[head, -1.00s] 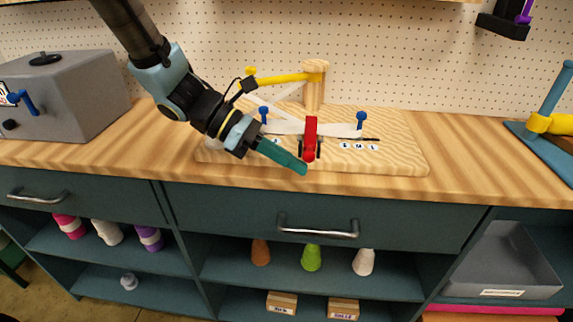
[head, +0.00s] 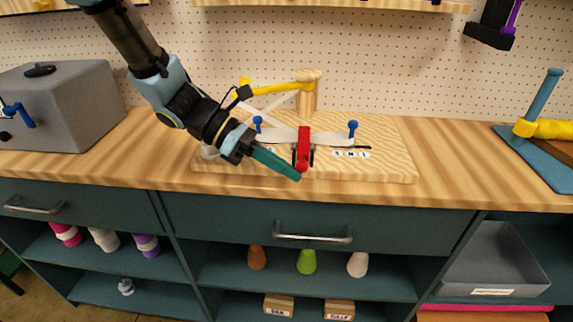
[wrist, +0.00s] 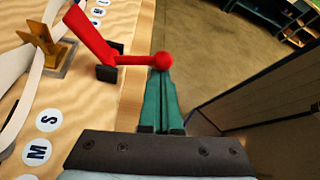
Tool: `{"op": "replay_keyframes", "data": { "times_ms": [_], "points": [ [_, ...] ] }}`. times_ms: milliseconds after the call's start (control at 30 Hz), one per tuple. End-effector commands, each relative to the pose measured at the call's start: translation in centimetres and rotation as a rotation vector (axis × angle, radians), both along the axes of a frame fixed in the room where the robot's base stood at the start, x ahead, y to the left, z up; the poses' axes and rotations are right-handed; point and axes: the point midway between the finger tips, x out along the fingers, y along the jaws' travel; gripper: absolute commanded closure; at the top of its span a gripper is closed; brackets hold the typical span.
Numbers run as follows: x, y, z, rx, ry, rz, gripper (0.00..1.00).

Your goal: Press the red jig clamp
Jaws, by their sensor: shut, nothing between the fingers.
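The red jig clamp (head: 303,150) stands at the front of the pale wooden jig board (head: 395,160) on the bench. In the wrist view the clamp (wrist: 92,36) has a flat red arm and a rod ending in a red ball (wrist: 162,61). My gripper (head: 298,177) is shut and empty, its green fingers pointing down and right.
Blue pegs (head: 353,128), white strips and a post (head: 308,92) with a yellow arm stand on the board. Round size labels lie near the clamp. A grey box (head: 62,105) is at left, a blue stand (head: 540,125) at right. The bench front edge is close below my fingers.

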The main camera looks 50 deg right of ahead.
Motion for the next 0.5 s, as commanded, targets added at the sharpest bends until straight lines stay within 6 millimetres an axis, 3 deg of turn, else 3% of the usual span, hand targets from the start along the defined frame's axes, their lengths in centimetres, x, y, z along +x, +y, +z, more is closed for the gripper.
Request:
{"op": "replay_keyframes", "data": {
  "times_ms": [500],
  "points": [
    [0.2,-0.3,1.5,0.131,0.098,0.0,1.0]
  ]
}}
